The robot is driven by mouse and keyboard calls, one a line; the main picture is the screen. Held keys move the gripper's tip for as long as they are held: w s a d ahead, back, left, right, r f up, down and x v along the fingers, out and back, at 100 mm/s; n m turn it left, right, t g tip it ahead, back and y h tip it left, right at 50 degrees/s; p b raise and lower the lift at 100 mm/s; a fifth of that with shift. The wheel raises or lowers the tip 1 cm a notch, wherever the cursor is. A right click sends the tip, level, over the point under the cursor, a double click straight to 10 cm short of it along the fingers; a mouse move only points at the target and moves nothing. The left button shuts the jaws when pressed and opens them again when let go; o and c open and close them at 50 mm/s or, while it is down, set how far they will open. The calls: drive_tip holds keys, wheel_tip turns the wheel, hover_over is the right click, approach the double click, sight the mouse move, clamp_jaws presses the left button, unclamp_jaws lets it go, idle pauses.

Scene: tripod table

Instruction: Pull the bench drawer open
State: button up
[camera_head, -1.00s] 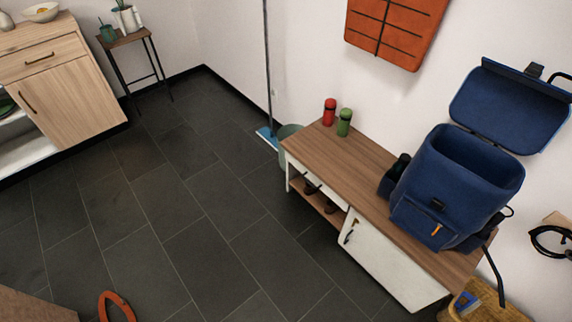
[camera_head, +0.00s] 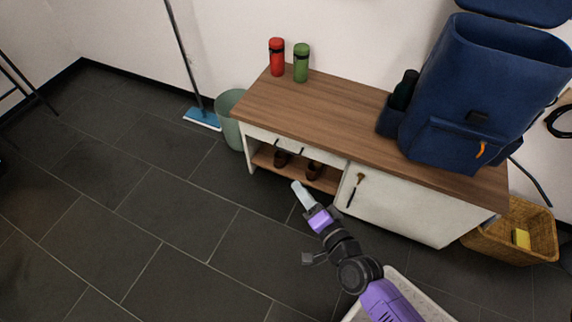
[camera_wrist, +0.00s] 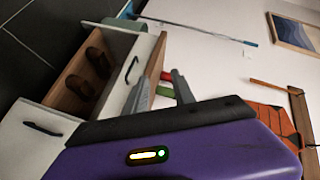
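The wooden-topped bench (camera_head: 330,132) stands against the wall. Its white drawer front (camera_head: 268,138) is under the left end of the top, above an open shelf with brown shoes, and looks shut. The drawer front (camera_wrist: 116,88) and its dark bar handle (camera_wrist: 131,69) also show in the wrist view. My gripper (camera_head: 297,188) is low in front of the bench, apart from the drawer. In the wrist view, the fingers of my gripper (camera_wrist: 158,82) are spread with nothing between them; one overlaps the drawer front in the picture.
A blue backpack (camera_head: 458,100), a red bottle (camera_head: 277,57) and a green bottle (camera_head: 301,63) stand on the bench. A white cabinet door (camera_head: 395,208) is right of the shelf. A bucket (camera_head: 229,115) and mop (camera_head: 202,118) are at left. The floor left of my arm is clear.

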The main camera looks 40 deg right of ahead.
sight(287, 151)
drive_tip(key=shift+w+d+f+m+h+b, duration=0.3)
drive_tip(key=shift+w+d+f+m+b, duration=1.45)
drive_tip(key=shift+w, duration=1.55)
drive_tip(key=shift+w+d+f+m+h+b, duration=0.3)
drive_tip(key=shift+w+d+f+m+b, duration=0.6)
drive_tip(key=shift+w+d+f+b, duration=1.65)
drive_tip(key=shift+w+d+f+m+h+b, duration=0.3)
drive_tip(key=shift+w+d+f+m+b, duration=1)
drive_tip(key=shift+w+d+f, duration=2.05)
drive_tip(key=shift+w+a+r, duration=0.65)
drive_tip(key=shift+w+r, duration=0.1)
drive_tip(key=shift+r, duration=0.2)
drive_tip(key=shift+c, duration=0.4)
clamp_jaws()
